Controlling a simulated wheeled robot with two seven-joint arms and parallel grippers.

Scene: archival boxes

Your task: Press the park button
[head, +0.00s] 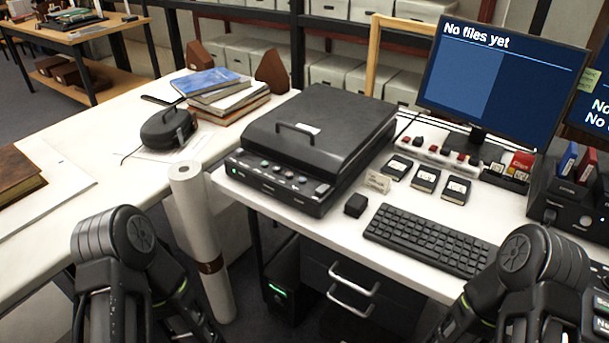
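A black flatbed scanner (318,130) with a closed lid and a lid handle sits on the white desk. Its sloped front panel (278,180) carries a row of small round buttons, a lit green light at the left and a pale key at the right. The labels are too small to read, so I cannot tell which one is the park button. My two arms show at the bottom left and bottom right, in front of the desk and apart from the scanner. Neither gripper's fingertips are visible.
A keyboard (428,239), a small black block (355,205) and a monitor (503,78) reading "No files yet" are right of the scanner. A paper roll (206,240) stands upright at the desk's left end. Stacked books (222,93) lie on the left table.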

